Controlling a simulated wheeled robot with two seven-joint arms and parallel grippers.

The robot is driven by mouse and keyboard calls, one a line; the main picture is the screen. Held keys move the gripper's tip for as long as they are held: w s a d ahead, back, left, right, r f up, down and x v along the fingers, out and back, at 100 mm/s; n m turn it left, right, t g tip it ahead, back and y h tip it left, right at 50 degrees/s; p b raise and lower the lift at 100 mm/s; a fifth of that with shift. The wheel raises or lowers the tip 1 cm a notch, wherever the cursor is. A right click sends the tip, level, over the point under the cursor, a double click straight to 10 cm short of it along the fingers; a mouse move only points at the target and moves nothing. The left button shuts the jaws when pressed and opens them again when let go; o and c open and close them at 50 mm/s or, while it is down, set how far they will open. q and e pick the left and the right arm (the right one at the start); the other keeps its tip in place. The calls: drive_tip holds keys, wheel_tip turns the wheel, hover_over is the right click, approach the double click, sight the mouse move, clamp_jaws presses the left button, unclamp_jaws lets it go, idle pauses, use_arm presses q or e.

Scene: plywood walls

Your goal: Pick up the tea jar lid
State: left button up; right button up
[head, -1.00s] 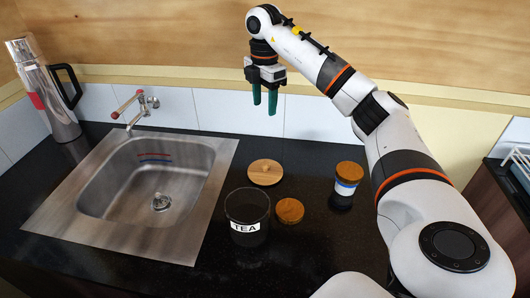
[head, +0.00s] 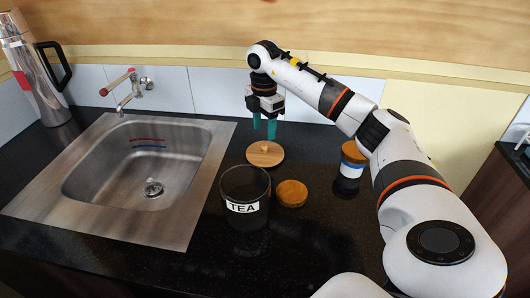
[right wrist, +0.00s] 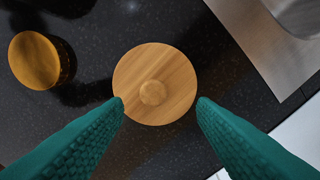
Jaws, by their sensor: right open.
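A flat round wooden lid with a small knob (head: 265,153) lies on the black counter behind the tea jar. The tea jar (head: 245,205) is dark glass with a TEA label and stands open. My right gripper (head: 264,131) is open and empty, pointing down above the knobbed lid. In the right wrist view the knobbed lid (right wrist: 155,84) shows between and beyond the green fingertips (right wrist: 160,102), apparently below them. The smaller lid (right wrist: 36,61) is at upper left there. My left gripper is not seen.
A steel sink (head: 129,170) with a tap (head: 130,91) is on the left. A steel flask (head: 36,72) stands at the far left. A jar with a wooden lid and blue-white band (head: 350,168) stands close to my right arm. The tiled wall is behind.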

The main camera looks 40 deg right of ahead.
sight(265, 144)
drive_tip(key=f, duration=0.3)
drive_tip(key=shift+s+a+f+p, duration=0.15)
drive_tip(key=shift+s+f+p, duration=0.2)
drive_tip(key=shift+f, duration=0.6)
drive_tip(key=c, duration=1.1)
